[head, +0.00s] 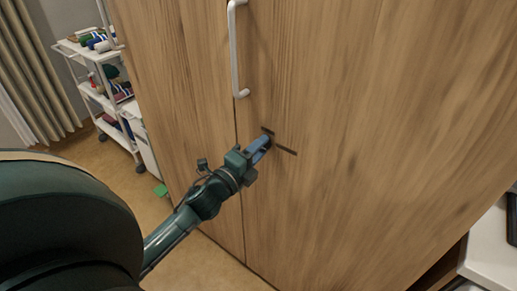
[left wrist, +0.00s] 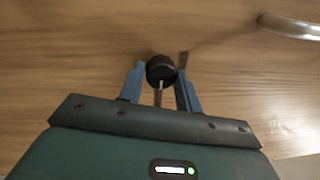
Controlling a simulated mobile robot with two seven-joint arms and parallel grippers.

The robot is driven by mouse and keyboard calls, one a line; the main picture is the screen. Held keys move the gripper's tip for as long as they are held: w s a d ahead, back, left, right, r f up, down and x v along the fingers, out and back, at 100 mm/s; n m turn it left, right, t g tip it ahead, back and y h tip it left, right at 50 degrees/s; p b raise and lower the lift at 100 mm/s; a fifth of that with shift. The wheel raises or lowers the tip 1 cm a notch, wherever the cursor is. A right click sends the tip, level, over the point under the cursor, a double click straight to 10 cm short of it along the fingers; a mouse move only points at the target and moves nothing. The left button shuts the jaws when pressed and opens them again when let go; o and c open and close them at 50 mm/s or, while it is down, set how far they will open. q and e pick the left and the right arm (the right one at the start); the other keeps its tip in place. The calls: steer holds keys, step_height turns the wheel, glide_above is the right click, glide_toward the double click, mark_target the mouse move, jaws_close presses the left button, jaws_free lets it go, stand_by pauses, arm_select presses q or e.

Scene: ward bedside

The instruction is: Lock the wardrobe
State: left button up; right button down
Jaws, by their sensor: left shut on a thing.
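The wardrobe (head: 370,100) has wood-grain doors, with a seam running down left of the lock; the doors look closed. A dark round lock knob (left wrist: 160,69) with a pale line on it stands out from the door in the left wrist view. My left gripper (head: 264,142) reaches the door below the handle, and its blue fingers (left wrist: 160,85) are shut on the knob, one on each side. In the head view the fingers mostly hide the knob. Short dark marks (head: 286,150) show on the door beside it. My right gripper is not in view.
A pale bar handle (head: 235,55) stands out above the knob and also shows in the left wrist view (left wrist: 290,26). A white trolley (head: 133,108) with supplies is at the left, near a curtain (head: 35,75). A white surface (head: 490,250) is at the lower right.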

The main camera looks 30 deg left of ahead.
arm_select(q)
steer(key=shift+r, duration=0.1)
steer(key=o, duration=1)
steer(key=shift+c, duration=0.2)
steer(key=s+a+f+b, duration=0.1)
steer(key=s+b, duration=0.1)
steer(key=s, duration=1.1)
steer(key=shift+b, duration=0.3)
